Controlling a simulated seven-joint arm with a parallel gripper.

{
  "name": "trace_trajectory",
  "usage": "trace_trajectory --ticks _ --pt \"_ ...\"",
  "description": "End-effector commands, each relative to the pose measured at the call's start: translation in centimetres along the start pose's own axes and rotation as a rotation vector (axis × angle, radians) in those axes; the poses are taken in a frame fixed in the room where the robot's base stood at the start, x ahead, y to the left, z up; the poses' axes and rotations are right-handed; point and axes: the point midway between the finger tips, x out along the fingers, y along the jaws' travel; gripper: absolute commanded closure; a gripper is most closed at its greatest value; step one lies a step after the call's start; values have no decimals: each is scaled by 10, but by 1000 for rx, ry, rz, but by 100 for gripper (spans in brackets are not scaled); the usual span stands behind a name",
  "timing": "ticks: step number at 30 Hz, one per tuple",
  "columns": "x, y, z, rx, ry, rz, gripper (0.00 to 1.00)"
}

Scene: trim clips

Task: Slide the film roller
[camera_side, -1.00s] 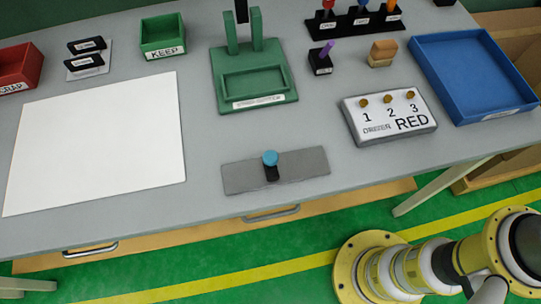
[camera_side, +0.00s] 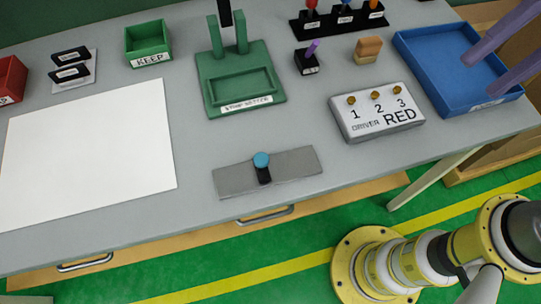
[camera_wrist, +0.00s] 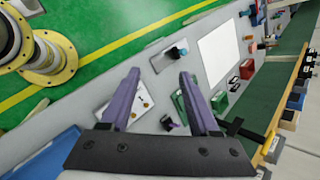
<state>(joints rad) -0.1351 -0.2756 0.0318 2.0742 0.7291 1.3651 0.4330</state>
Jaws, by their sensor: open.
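No part is labelled as a film roller. The likeliest piece is a black post with a blue cap (camera_side: 261,161), standing upright on a grey plate (camera_side: 236,180) near the table's front edge; I cannot tell for sure. The blue cap also shows in the wrist view (camera_wrist: 182,46), beyond my fingertips. My gripper (camera_side: 474,75) has two purple fingers, apart and empty, above the blue tray at the right of the side view. In the wrist view its fingers (camera_wrist: 158,73) point toward the table. It is well away from the post.
A white sheet (camera_side: 85,150) lies flat at left. A green press stand (camera_side: 240,103), a DRIVER RED box (camera_side: 378,122), a tan block (camera_side: 368,50) and the blue tray (camera_side: 425,65) stand behind or right. Bare table lies between the post and these.

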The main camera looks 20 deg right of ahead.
Motion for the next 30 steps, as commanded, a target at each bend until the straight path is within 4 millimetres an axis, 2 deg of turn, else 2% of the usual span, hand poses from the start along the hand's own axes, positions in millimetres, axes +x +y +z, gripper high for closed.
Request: trace_trajectory --ticks 1,6,11,15,19,22,27,30 --pt "8 -19 -2 40 -88 -13 38" --pt "34 -75 -4 162 -352 -48 38" --pt "68 -119 -12 272 -578 -52 38" --pt "108 -147 -21 365 -752 -37 38" --pt "156 -162 -29 445 -888 -9 38" --pt "197 -163 -34 500 -962 21 38" --pt "259 -146 -35 573 -1017 102 38" --pt "279 -135 -32 600 -1031 142 38"
